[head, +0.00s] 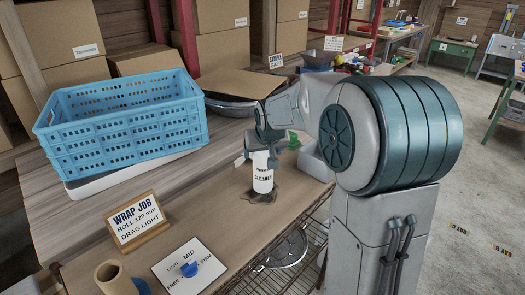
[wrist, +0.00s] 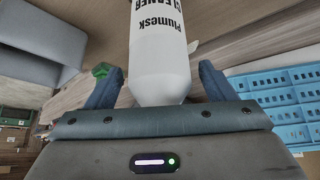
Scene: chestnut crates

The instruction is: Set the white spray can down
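The white spray can (head: 263,174), with dark lettering, stands upright on the wooden bench, over a dark patch at its base. In the wrist view the can (wrist: 160,55) lies between the two fingers of my gripper (wrist: 160,75), with a narrow gap showing on each side. My gripper (head: 262,150) is around the upper part of the can and looks open. The can's top is hidden by my gripper.
A blue crate (head: 125,130) stands at the left on a white tray. A WRAP JOB sign (head: 137,222), a MID dial card (head: 190,268) and a cardboard roll (head: 112,276) are in front. A grey bin (head: 316,162) is right of the can. Bare bench lies left of the can.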

